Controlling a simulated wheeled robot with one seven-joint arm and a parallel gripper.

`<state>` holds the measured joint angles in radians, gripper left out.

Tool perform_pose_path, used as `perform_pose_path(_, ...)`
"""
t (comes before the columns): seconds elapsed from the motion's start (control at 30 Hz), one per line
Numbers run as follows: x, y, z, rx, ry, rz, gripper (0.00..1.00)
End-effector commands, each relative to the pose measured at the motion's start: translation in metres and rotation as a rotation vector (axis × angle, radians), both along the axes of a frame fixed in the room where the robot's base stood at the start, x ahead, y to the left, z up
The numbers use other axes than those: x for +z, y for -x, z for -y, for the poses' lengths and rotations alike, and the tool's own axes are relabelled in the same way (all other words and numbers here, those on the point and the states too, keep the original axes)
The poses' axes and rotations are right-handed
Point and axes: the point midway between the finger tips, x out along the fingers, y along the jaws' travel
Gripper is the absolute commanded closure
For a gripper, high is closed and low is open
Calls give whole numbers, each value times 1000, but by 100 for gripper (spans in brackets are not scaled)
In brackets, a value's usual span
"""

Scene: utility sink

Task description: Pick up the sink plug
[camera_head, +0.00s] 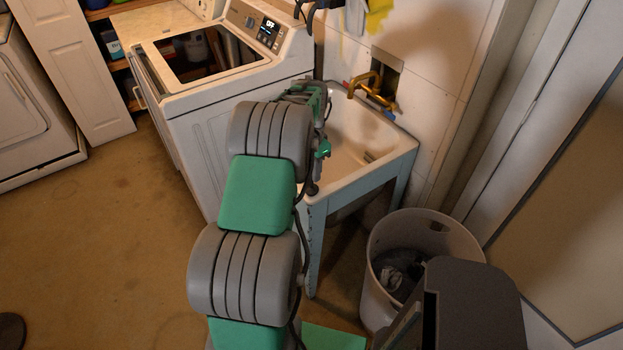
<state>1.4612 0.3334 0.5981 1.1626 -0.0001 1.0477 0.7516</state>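The white utility sink (400,150) stands against the wall, with a brass faucet (372,92) above it. A small greyish item (370,156) is in the basin toward the right. I cannot tell whether it is the sink plug, the drain or something else. I see no other clear sign of the plug, and my arm hides the left part of the basin. My gripper (322,148) is at the left side of the sink, mostly behind my arm. Its fingers are too small and covered to show whether they are open or hold anything.
A white washing machine (200,125) stands directly left of the sink. A white bin (440,228) with dark cloth inside stands in front of the sink at the right. Open floor (100,240) lies to the left. Dark and yellow items hang above the sink.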

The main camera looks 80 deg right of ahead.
Motion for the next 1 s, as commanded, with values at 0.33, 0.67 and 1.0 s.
perform_pose_path(0.33,0,0,0,0,0,0,97)
perform_pose_path(0.67,1,0,0,0,1,0,100)
perform_pose_path(1.0,12,0,1,0,4,1,100)
